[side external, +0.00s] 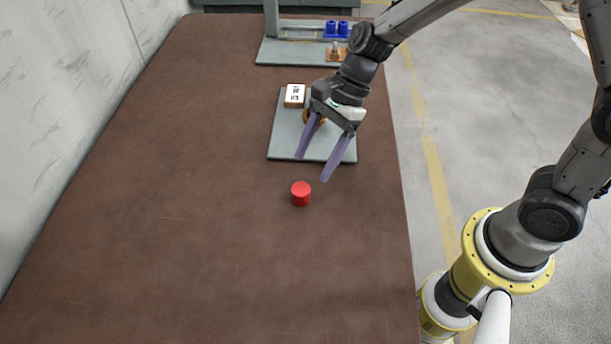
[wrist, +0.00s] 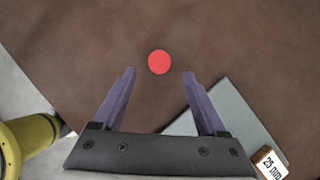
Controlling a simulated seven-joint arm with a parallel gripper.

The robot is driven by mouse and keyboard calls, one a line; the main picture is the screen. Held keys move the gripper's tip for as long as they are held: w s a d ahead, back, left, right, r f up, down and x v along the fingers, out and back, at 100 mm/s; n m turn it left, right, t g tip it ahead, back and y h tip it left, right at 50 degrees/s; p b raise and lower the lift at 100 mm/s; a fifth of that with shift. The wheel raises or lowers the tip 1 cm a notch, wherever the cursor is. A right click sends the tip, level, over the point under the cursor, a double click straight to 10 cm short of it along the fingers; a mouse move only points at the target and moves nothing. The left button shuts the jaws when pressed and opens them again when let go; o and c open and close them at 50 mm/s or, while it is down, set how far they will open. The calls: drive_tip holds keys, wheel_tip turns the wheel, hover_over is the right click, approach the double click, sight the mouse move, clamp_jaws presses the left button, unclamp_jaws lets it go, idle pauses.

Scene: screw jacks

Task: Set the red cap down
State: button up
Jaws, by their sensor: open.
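The red cap (side external: 301,194) sits on the brown table, apart from the grey plate. It also shows in the wrist view as a red disc (wrist: 160,62), beyond the fingertips and roughly centred between them. My gripper (side external: 311,170) is open and empty, with its two purple fingers (wrist: 158,72) spread apart. In the side view the fingertips are just behind the cap and appear above the table. I see no contact between fingers and cap.
A grey plate (side external: 283,137) lies under my gripper, with a white-faced labelled block (side external: 294,95) on it and an orange part partly hidden by my gripper. The table's front and left are clear.

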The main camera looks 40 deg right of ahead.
drive_tip(key=s+d+r+n+t+h, duration=0.2)
drive_tip(key=s+d+r+n+h, duration=0.1)
drive_tip(key=s+d+r+n, duration=0.8)
drive_tip(key=s+d+r+n+t+h, duration=0.2)
drive_tip(key=s+d+n+t+h, duration=0.1)
drive_tip(key=s+d+n, duration=0.3)
drive_tip(key=shift+s+r+n, duration=0.4)
drive_tip(key=shift+s+n, duration=0.1)
drive_tip(key=shift+s, duration=0.3)
idle(0.9)
